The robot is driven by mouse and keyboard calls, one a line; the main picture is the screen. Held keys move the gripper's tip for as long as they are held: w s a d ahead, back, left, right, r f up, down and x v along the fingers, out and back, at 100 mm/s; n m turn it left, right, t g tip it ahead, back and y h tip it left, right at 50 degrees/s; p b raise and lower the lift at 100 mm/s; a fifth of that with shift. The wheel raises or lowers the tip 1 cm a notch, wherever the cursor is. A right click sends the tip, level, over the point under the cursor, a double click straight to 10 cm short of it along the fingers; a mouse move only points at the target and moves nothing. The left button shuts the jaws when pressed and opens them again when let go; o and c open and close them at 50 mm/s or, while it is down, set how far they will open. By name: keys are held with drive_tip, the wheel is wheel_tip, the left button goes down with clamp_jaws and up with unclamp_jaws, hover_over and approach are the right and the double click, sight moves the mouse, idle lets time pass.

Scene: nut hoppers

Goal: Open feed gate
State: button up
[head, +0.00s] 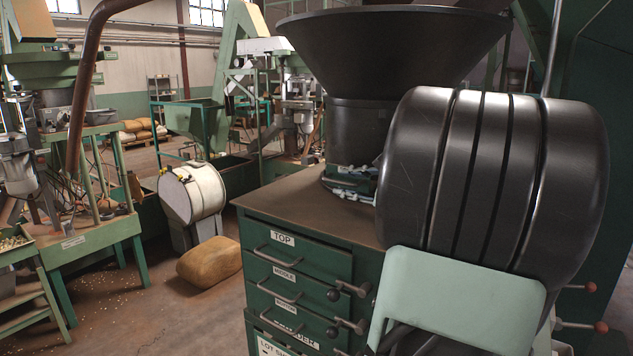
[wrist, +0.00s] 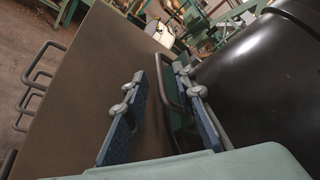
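The feed gate is not clearly identifiable. A dark loop-shaped handle (wrist: 171,86) shows in the wrist view beside the black hopper base (wrist: 262,62), and it may belong to the gate. My gripper (wrist: 158,72) is open, its two fingers spread above the cabinet top. The handle appears between the fingers, nearer the right one; I cannot tell whether they touch. In the head view my gripper (head: 348,184) shows only in part at the foot of the black hopper (head: 390,50). My dark arm hides the rest and the handle.
The green cabinet (head: 300,262) has a brown top (head: 290,208) and labelled drawers with bar handles. Red-knobbed levers (head: 598,327) stick out at the right. A white drum (head: 190,193) and a tan sack (head: 209,261) stand left of the cabinet. The floor at left front is partly clear.

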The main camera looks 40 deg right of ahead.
sight(343, 183)
drive_tip(key=shift+x, duration=1.6)
clamp_jaws()
